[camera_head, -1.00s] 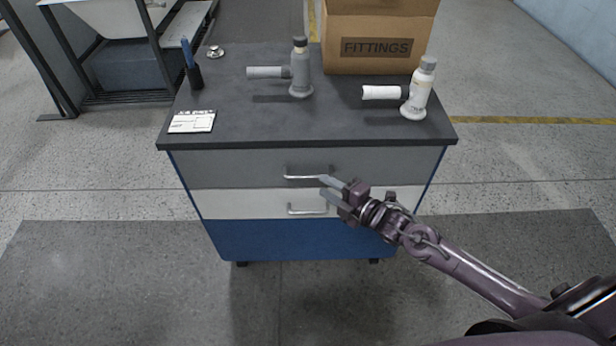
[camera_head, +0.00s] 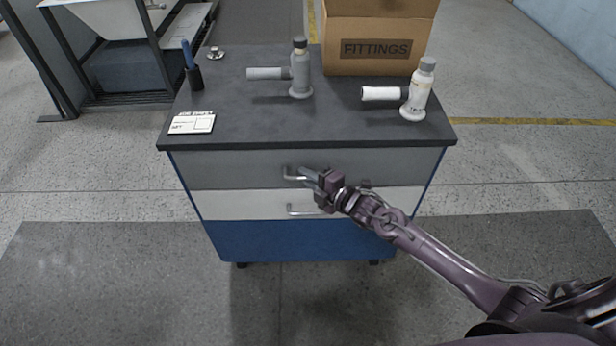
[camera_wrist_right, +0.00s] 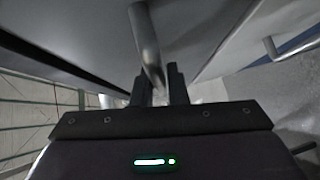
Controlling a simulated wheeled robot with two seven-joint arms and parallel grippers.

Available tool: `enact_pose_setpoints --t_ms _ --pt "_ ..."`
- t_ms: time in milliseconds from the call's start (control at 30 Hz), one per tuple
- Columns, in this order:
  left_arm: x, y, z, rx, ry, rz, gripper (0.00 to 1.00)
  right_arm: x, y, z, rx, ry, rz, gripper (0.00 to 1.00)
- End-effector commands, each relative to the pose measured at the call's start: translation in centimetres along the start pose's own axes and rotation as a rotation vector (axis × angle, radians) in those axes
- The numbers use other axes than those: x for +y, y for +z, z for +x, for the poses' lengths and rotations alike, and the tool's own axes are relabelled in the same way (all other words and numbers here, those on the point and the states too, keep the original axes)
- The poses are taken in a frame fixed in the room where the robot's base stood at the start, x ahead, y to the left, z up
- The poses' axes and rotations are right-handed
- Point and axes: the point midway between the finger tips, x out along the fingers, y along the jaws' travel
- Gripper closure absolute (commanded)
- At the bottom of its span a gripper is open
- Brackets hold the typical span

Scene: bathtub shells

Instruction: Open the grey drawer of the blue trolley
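The blue trolley (camera_head: 300,240) stands upright in front of me with a dark top. Its grey drawer (camera_head: 230,170) is the upper one and sits flush with the front. Below it is a white drawer (camera_head: 245,205). The grey drawer's bar handle (camera_head: 289,172) is partly hidden by my right gripper (camera_head: 308,175). In the right wrist view, the handle (camera_wrist_right: 146,45) runs down between the close-set fingers of my right gripper (camera_wrist_right: 160,90), which look shut on it. My left gripper is not in view.
The white drawer's handle (camera_head: 300,210) is just below my gripper. Floor in front is clear.

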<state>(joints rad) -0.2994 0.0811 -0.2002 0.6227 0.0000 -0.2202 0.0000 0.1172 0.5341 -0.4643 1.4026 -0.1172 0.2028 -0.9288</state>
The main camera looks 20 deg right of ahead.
Motion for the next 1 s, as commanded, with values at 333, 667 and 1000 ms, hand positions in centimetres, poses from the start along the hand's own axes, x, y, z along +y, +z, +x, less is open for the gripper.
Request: enact_pose_setpoints --t_ms 333,667,1000 --pt "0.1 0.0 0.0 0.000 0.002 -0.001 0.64 0.0 0.0 0.0 0.000 0.000 0.000 1.00" --pt "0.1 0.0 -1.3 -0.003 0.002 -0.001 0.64 -0.3 -1.5 -1.5 0.000 -0.004 0.003 1.00" --pt "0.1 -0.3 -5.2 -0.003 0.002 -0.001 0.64 -1.8 -7.2 -7.2 0.001 -0.008 0.006 1.00"
